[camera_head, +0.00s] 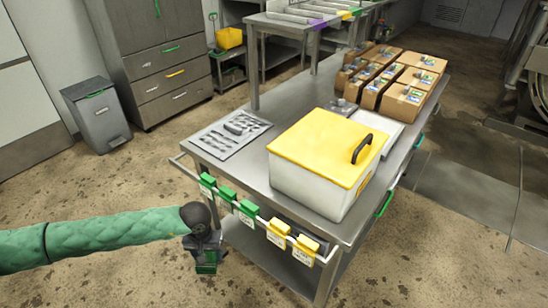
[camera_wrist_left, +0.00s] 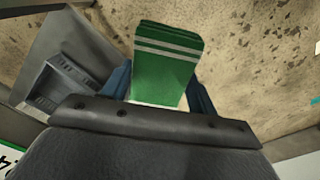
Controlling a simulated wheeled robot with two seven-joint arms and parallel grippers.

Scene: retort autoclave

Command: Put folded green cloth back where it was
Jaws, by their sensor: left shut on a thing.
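The folded green cloth (camera_wrist_left: 168,58), with pale stripes across it, is held between the dark blue fingers of my left gripper (camera_wrist_left: 160,88) in the left wrist view. In the head view my left gripper (camera_head: 203,250) hangs over the floor, left of the steel table's near end. It is shut on the cloth, and a small green part of the cloth (camera_head: 206,268) shows below it. Several green and yellow folded pieces hang on the rail (camera_head: 184,168) along the table's near edge, to the right of the gripper. My right gripper is not in view.
A white box with a yellow lid (camera_head: 318,148) and black handle stands on the steel table (camera_head: 262,182). A sheet with grey shapes (camera_head: 229,134) lies left of it. Several cartons (camera_head: 404,100) stand behind. A grey bin (camera_head: 97,118) stands at left. Floor around my gripper is clear.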

